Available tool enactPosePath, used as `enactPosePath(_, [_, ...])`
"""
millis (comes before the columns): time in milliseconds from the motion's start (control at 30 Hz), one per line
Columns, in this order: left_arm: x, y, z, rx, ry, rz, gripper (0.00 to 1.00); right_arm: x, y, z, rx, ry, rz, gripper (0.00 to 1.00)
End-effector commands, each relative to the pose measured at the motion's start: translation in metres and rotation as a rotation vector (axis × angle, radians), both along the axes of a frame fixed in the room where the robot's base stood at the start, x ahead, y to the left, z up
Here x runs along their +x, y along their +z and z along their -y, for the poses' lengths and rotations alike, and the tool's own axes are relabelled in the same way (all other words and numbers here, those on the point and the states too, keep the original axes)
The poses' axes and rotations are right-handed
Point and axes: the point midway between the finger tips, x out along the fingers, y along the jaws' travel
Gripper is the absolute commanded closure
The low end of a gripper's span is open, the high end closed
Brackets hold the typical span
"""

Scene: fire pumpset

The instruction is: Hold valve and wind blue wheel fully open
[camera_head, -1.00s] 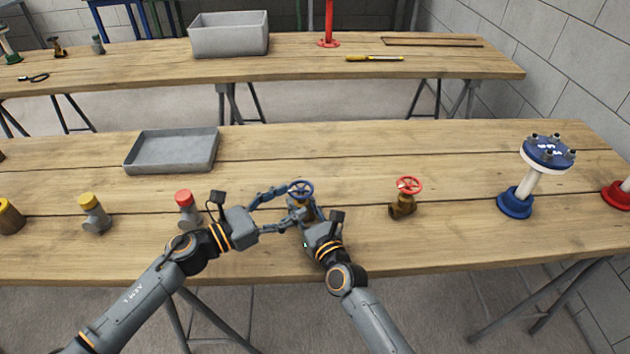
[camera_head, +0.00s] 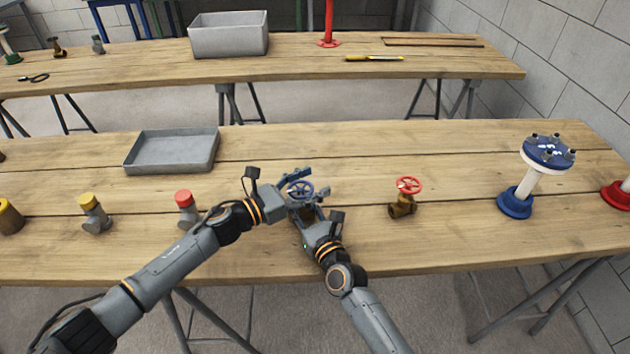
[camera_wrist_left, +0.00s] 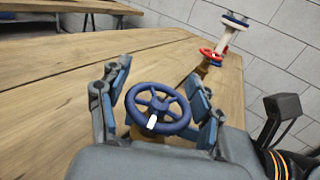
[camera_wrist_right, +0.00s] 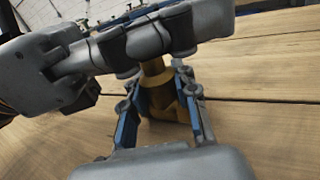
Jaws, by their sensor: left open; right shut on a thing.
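The blue wheel (camera_head: 300,189) sits on top of a brass valve near the front middle of the table. In the left wrist view the blue wheel (camera_wrist_left: 157,109), with a white mark on its rim, lies between the open fingers of my left gripper (camera_head: 304,187). I cannot tell whether a finger touches the rim. My right gripper (camera_wrist_right: 160,105) is shut on the brass valve body (camera_wrist_right: 160,88), which stands on the table. In the right wrist view my left gripper covers the wheel.
A brass valve with a red wheel (camera_head: 408,187) stands to the right, and a blue flanged pipe piece (camera_head: 517,203) beyond it. A red-capped fitting (camera_head: 186,207) stands to the left, by my left arm. A grey tray (camera_head: 133,168) lies behind it. The table behind the wheel is clear.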

Motion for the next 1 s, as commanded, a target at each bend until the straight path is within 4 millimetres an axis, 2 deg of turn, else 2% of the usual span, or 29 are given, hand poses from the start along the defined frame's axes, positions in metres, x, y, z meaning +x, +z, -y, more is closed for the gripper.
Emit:
enactPosePath(133, [0.0053, 0.0005, 0.0092, 0.0, -0.001, 0.0, 0.35, 0.0002, 0.0002, 0.0003, 0.0, -0.001, 0.001, 1.0])
enactPosePath(433, [0.0059, 0.0002, 0.0106, 0.001, -0.001, 0.001, 0.35, 0.0002, 0.0001, 0.0003, 0.0, -0.001, 0.0, 1.0])
enactPosePath(600, [0.0058, 0.0002, 0.0104, 0.0, -0.001, 0.0, 0.7, 0.0002, 0.0001, 0.0004, 0.0, -0.001, 0.0, 1.0])
enactPosePath(667, [0.0058, 0.0001, 0.0104, 0.001, -0.001, 0.001, 0.8, 0.0002, 0.0001, 0.0004, 0.0, -0.001, 0.0, 1.0])
enactPosePath(1000, [0.0054, -0.0001, 0.0102, 0.001, -0.002, 0.001, 0.88, 0.0008, -0.0001, 0.0018, 0.001, -0.004, 0.0, 1.0])
